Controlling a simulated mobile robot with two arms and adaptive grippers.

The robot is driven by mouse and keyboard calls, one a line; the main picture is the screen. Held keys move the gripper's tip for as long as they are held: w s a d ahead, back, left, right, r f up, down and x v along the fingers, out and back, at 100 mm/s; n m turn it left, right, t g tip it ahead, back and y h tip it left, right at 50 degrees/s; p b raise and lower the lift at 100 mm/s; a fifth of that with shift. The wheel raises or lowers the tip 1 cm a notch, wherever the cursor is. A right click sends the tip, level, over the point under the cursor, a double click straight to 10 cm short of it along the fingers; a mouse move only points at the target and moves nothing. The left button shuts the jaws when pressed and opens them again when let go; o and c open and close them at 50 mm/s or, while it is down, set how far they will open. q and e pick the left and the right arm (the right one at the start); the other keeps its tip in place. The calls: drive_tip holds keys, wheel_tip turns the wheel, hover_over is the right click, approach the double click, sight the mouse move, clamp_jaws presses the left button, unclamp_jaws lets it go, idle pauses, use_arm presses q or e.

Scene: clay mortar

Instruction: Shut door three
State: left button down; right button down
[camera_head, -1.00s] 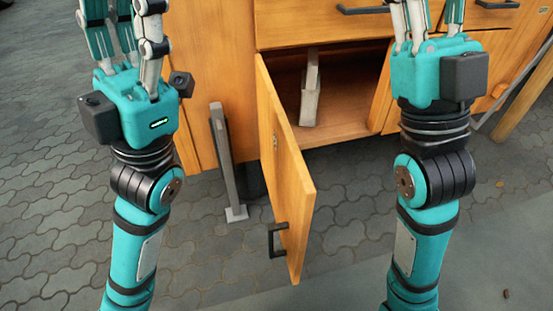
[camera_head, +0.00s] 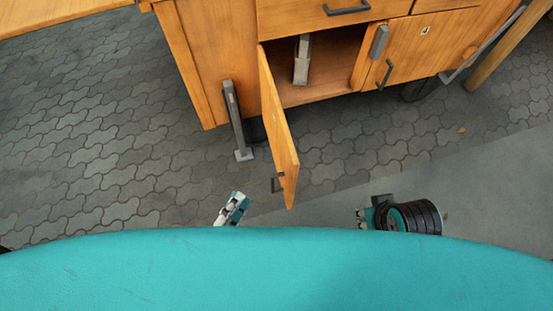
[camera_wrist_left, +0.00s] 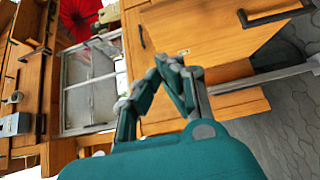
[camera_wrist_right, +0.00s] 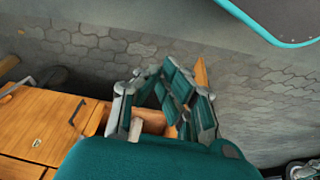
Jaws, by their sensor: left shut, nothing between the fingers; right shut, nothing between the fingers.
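An orange wooden cabinet door (camera_head: 279,130) stands wide open in the head view, swung out toward me, with a dark handle (camera_head: 277,184) near its lower end. I cannot read a number on it. The open compartment (camera_head: 330,80) behind it holds a pale block-like object (camera_head: 301,62). My left gripper (camera_head: 232,207) is low, left of the door's near end and apart from it; its fingers are shut and empty in the left wrist view (camera_wrist_left: 168,64). My right gripper (camera_head: 366,214) is right of the door, partly hidden by my body; its fingers are shut in the right wrist view (camera_wrist_right: 164,70).
A closed door (camera_head: 410,52) with a small label stands right of the compartment, under closed drawers. A grey metal leg (camera_head: 235,120) stands left of the open door. Paved floor (camera_head: 110,150) is clear to the left. The left wrist view shows a window (camera_wrist_left: 90,90).

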use_arm(q)
approach(288, 150)
drive_tip(key=w+a, duration=0.1)
drive_tip(key=w, duration=0.3)
drive_tip(key=shift+w+d+f+b, duration=0.1)
drive_tip(key=shift+d+b, duration=0.15)
drive_tip(key=shift+d, duration=0.6)
drive_tip(key=shift+w+d+f+b, duration=0.15)
drive_tip(key=shift+d+b, duration=0.1)
drive_tip(key=shift+d, duration=0.6)
drive_tip(key=shift+r, duration=0.1)
